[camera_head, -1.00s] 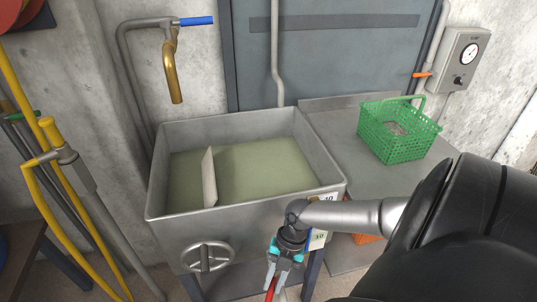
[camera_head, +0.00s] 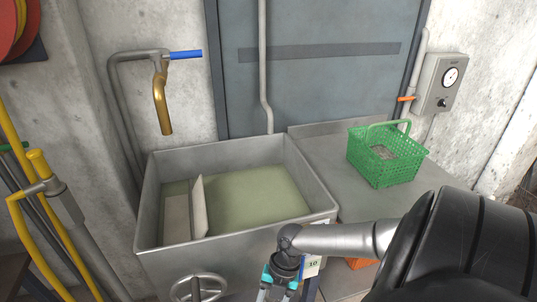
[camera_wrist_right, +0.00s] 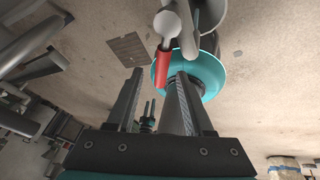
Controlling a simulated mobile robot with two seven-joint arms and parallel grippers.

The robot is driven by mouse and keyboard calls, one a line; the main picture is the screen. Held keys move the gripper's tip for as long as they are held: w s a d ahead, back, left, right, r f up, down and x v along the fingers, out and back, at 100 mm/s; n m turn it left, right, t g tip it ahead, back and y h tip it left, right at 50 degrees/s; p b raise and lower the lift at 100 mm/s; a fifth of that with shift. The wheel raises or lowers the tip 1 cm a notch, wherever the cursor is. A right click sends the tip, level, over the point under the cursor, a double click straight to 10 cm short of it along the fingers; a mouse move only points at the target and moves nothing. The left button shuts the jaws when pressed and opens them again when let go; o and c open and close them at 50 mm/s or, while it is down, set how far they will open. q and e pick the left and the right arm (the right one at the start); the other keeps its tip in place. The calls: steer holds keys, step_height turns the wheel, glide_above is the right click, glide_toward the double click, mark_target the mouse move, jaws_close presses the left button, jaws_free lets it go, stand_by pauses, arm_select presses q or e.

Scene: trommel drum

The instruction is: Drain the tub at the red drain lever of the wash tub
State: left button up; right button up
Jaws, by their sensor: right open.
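The grey metal wash tub (camera_head: 325,212) holds murky greenish water (camera_head: 255,195), with a pale upright divider (camera_head: 199,207) in it. A pale flat patch (camera_head: 176,218) shows left of the divider. In the right wrist view the red drain lever handle (camera_wrist_right: 162,68) lies just beyond my right fingertips (camera_wrist_right: 157,80), near the left one. The jaws are open; whether a finger touches the lever I cannot tell. In the head view my right gripper (camera_head: 279,290) is at the bottom edge, in front of the tub, its fingertips cut off. My left gripper is not in view.
A handwheel (camera_head: 198,290) is on the tub's front. A teal round rim (camera_wrist_right: 205,75) is near the lever. A blue-handled tap (camera_head: 163,100) hangs behind the tub. A green basket (camera_head: 386,160) stands on the counter (camera_head: 335,170). Yellow-handled pipework (camera_head: 45,190) is at left.

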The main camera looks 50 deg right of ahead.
arm_select(q)
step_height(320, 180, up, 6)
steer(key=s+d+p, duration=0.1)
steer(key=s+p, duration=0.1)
steer(key=p, duration=0.4)
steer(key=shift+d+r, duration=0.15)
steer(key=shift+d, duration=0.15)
arm_select(e)
step_height(320, 180, up, 19)
steer(key=shift+f, duration=0.1)
steer(key=shift+c, duration=0.2)
